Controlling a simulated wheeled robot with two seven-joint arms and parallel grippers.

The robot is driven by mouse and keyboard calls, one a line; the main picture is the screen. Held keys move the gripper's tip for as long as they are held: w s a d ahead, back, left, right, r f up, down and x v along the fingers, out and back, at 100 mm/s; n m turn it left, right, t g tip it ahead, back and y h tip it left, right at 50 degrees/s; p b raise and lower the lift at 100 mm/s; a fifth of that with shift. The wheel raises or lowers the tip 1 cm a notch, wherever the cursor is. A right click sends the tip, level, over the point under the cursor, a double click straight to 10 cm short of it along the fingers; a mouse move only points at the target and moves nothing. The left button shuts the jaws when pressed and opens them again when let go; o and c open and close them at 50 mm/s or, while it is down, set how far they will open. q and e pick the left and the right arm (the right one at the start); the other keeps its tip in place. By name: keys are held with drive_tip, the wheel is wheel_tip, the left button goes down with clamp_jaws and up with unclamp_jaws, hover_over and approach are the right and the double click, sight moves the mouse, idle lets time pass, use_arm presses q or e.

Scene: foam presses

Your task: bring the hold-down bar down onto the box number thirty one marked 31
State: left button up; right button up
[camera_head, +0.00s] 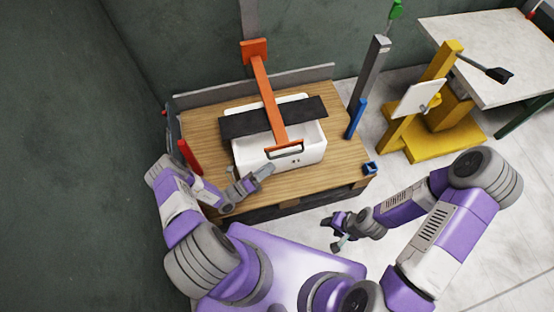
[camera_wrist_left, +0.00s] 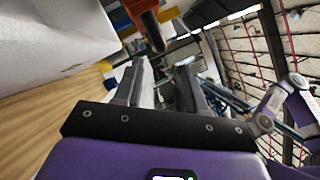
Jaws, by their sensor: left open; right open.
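The white box (camera_head: 305,157) sits on a wooden pallet table; a small dark mark on its front is too small to read. The orange hold-down bar (camera_head: 266,90) reaches from an orange post bracket over the box, with a dark cross plate (camera_head: 242,123) and an orange loop handle (camera_head: 284,149) at its near end. I cannot tell whether the plate touches the box. My left gripper (camera_head: 254,179) is open and empty, just in front of the box and below the handle. The left wrist view shows its fingers (camera_wrist_left: 160,85) apart beside the box (camera_wrist_left: 55,35). My right gripper (camera_head: 339,234) is open, away from the table.
The wooden table (camera_head: 205,130) has a red post (camera_head: 189,157) at left and a blue one (camera_head: 356,118) at right. A yellow stand (camera_head: 430,120) and a white-topped table (camera_head: 490,45) stand further right.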

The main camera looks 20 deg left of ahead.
sight(283, 156)
use_arm(q)
drive_tip(key=b+x, duration=0.1)
drive_tip(key=x, duration=0.6)
drive_tip(key=shift+w+d+f, duration=0.1)
drive_tip(key=shift+w+d, duration=0.1)
drive_tip(key=shift+w, duration=0.1)
drive_tip(key=shift+c, duration=0.3)
clamp_jaws()
